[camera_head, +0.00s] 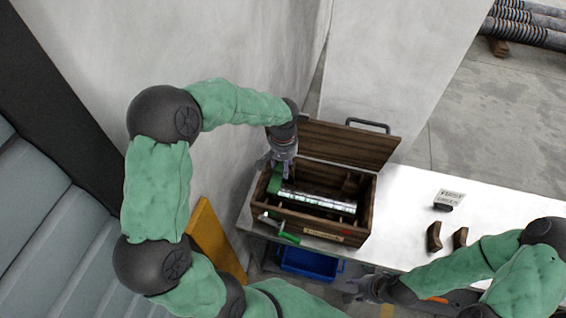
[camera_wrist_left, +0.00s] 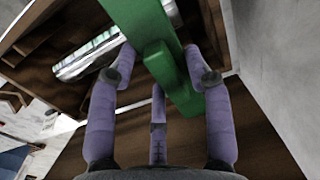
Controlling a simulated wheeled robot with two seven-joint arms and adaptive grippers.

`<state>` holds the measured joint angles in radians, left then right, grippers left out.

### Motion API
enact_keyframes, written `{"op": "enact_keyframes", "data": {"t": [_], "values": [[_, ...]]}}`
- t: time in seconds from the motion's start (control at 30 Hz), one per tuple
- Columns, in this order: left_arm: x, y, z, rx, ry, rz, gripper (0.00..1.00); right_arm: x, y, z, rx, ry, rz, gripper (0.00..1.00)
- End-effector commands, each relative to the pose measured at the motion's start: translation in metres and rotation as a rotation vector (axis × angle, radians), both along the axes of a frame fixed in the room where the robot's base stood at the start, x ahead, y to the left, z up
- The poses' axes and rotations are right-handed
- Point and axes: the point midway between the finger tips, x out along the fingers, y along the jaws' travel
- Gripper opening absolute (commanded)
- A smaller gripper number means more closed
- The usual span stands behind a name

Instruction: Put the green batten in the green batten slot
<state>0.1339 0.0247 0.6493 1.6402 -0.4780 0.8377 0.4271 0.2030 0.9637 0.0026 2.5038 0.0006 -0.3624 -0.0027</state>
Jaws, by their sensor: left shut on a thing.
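My left gripper (camera_head: 280,166) is shut on a green batten (camera_head: 275,180) at the left end of an open wooden crate (camera_head: 365,215). In the left wrist view my gripper's purple fingers (camera_wrist_left: 160,80) straddle the green batten (camera_wrist_left: 180,85), which has a short side arm between them. Shiny metal cylinders (camera_head: 318,199) lie lengthwise in the crate beside the batten. I cannot tell whether the batten touches the crate, and I cannot make out a slot. My right gripper (camera_head: 360,289) is low in front of the table, away from the crate; its jaws are unclear.
The crate's raised lid (camera_head: 345,143) stands behind. A green crank-like part (camera_head: 283,231) sits at the crate's front left. Dark curved blocks (camera_head: 434,237) and a small sign (camera_head: 449,197) stand on the white table (camera_head: 400,200). A blue bin (camera_head: 310,263) is below; a wall rises left.

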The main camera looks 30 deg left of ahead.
Motion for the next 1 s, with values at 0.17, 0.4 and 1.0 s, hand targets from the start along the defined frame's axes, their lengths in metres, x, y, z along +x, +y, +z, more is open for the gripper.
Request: {"op": "enact_keyframes", "data": {"t": [0.17,0.4,1.0], "values": [[-0.001,0.000,-0.003,0.000,0.000,0.000,0.17,0.000,0.000,-0.004,0.000,-0.001,0.000,0.40],[-0.001,0.000,-0.018,0.000,0.001,0.000,0.17,0.000,0.000,-0.015,0.000,-0.001,0.000,0.40],[-0.001,0.000,-0.058,0.000,0.000,0.000,0.17,0.000,0.000,-0.045,0.000,-0.001,0.000,0.40]]}}
